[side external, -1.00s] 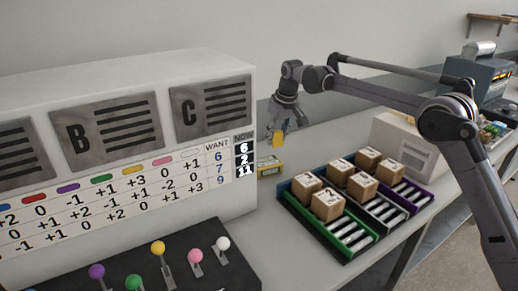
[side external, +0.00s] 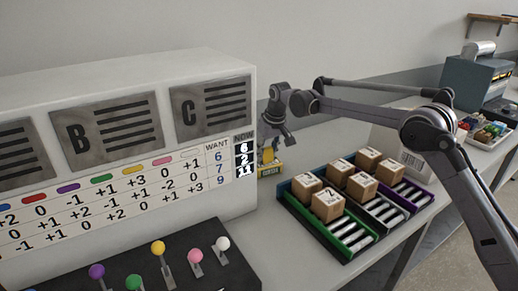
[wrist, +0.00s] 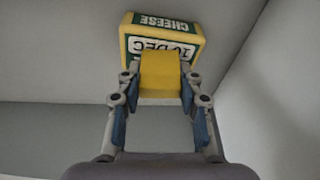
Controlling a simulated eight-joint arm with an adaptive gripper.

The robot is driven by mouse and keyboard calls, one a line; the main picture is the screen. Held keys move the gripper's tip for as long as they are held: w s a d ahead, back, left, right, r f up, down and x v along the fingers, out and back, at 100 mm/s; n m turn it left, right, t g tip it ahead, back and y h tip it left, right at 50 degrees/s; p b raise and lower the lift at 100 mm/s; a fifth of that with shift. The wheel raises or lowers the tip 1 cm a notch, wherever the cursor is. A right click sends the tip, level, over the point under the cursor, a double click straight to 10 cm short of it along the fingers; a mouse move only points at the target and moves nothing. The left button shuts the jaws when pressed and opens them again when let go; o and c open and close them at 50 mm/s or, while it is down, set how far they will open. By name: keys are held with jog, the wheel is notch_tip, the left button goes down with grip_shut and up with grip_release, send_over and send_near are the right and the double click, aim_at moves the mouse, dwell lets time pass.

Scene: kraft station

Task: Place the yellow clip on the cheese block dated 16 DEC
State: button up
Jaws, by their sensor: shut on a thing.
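My gripper (wrist: 160,88) is shut on the yellow clip (wrist: 160,72), which sits between its fingertips in the wrist view. The cheese block (wrist: 162,28) is yellow with a green and white label reading CHEESE and a date ending in DEC. The clip partly covers the date digits. The block lies just beyond the clip; I cannot tell whether they touch. In the side view the cheese block (side external: 270,169) sits on the bench beside the big white panel, with my gripper (side external: 267,153) directly above it.
The white panel box (side external: 125,110) stands close on the left of the block. To the right are green, grey and purple racks (side external: 340,250) with several cardboard boxes. A lever board (side external: 200,265) is at the front. A white box (side external: 400,145) stands behind the racks.

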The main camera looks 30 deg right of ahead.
jog(key=o, duration=0.9)
jog(key=shift+o, duration=0.2)
jog(key=s+d+r, duration=0.1)
jog(key=s+r, duration=1)
jog(key=r, duration=0.5)
jog(key=s+f+t, duration=0.1)
jog(key=s+f, duration=0.2)
jog(key=s, duration=0.6)
jog(key=s+d+f+t, duration=0.1)
jog(key=s+f, duration=0.3)
jog(key=s, duration=0.5)
jog(key=s+d+f+t, duration=0.1)
jog(key=s+f, duration=0.3)
jog(key=s, duration=0.5)
jog(key=shift+s+t, duration=0.4)
jog(key=shift+t, duration=0.1)
